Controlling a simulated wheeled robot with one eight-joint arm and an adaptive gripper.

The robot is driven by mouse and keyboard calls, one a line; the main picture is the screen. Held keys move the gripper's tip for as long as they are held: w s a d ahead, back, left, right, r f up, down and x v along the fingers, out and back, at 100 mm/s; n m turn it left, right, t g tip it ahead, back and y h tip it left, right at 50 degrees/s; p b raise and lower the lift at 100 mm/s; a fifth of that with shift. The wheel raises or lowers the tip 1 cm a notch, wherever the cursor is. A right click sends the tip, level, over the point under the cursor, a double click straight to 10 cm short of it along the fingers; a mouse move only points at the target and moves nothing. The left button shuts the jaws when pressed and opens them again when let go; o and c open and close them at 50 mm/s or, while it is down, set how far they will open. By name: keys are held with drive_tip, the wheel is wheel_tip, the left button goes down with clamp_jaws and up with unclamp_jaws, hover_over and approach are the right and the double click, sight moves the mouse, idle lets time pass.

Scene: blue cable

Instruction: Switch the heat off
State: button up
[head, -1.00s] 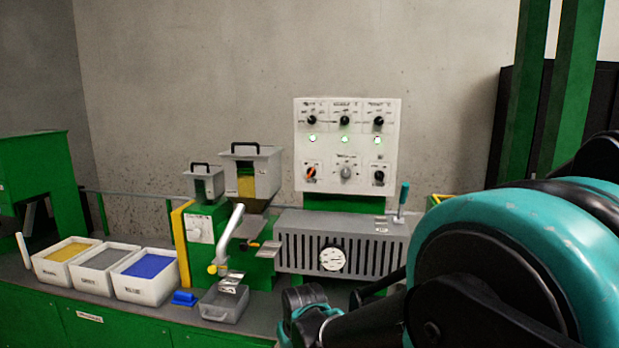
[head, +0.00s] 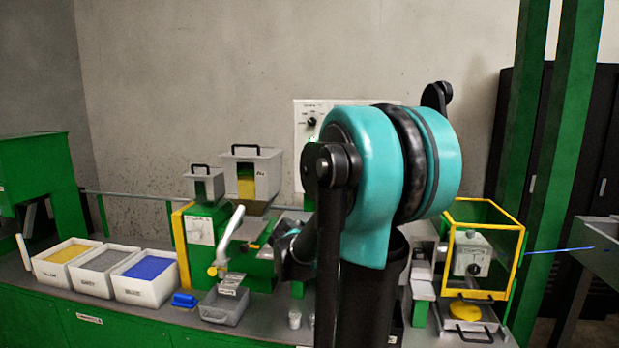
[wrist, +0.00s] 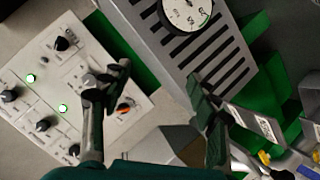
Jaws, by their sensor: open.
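The white control panel (wrist: 40,95) fills the left of the wrist view, tilted, with several black knobs, a grey knob and a knob with an orange mark (wrist: 124,105). Two lights (wrist: 63,108) on it glow green. The labels are too small to read, so I cannot tell which knob is for heat. In the head view my arm hides most of the panel (head: 303,117). My gripper (wrist: 157,78) is open and empty in the wrist view. Its left finger overlaps the panel near the orange-marked knob; its right finger overlaps the slotted housing. I see no contact.
The grey slotted housing (wrist: 215,62) with a round dial (wrist: 187,12) lies beside the panel. Hoppers (head: 265,172) and white bins (head: 150,282) stand left in the head view. A yellow-framed guard (head: 484,235) stands right of my arm.

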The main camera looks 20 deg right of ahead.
drive_tip(key=w+d+r+n+t+h, duration=0.1)
drive_tip(key=w+r+n+t, duration=0.2)
drive_tip(key=w+r, duration=0.4)
drive_tip(key=w+r+n+t, duration=0.2)
drive_tip(key=w+r, duration=0.3)
drive_tip(key=w, duration=0.5)
drive_tip(key=x, duration=1.7)
drive_tip(key=shift+r, duration=0.25)
drive_tip(key=c, duration=1.2)
drive_tip(key=shift+o, duration=0.2)
